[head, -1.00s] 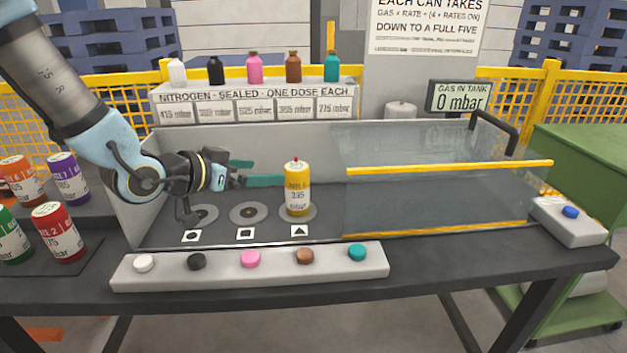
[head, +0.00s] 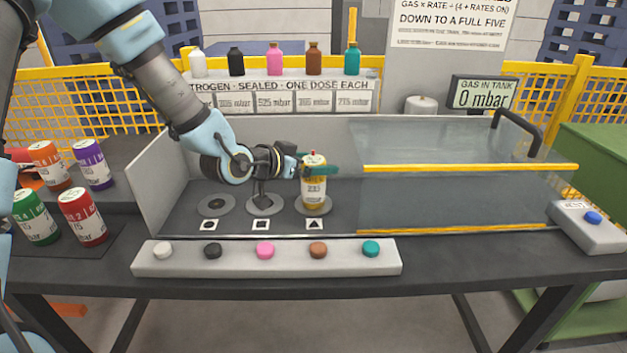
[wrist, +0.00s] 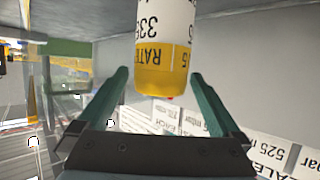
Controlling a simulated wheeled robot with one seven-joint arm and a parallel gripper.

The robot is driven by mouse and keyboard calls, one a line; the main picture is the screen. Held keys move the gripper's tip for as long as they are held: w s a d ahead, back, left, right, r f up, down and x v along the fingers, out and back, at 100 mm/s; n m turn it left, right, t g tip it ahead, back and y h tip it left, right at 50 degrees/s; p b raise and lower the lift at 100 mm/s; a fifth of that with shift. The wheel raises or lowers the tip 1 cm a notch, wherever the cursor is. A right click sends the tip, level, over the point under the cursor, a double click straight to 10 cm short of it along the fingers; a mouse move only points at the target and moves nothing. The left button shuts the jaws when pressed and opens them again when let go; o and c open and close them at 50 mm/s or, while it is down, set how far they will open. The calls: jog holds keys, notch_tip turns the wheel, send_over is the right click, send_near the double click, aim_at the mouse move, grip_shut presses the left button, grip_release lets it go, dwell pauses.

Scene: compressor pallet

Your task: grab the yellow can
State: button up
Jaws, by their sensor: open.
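The yellow can (head: 314,194) stands upright on the round pad above the triangle mark, inside the grey open-topped bay. It has a white label band and a small red tip on top. My gripper (head: 320,170) is at the can's upper part, its teal fingers on either side of it. In the wrist view the can (wrist: 163,70) lies between the two spread fingers of my gripper (wrist: 160,95), with a gap visible at each side. The gripper is open.
Two empty pads (head: 216,205) lie left of the can. A clear cover with yellow edges (head: 470,168) fills the right side. A button strip (head: 265,258) runs in front. Several other cans (head: 85,218) stand at left. Bottles (head: 274,60) line the back shelf.

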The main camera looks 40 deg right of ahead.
grip_shut()
dwell(0.8)
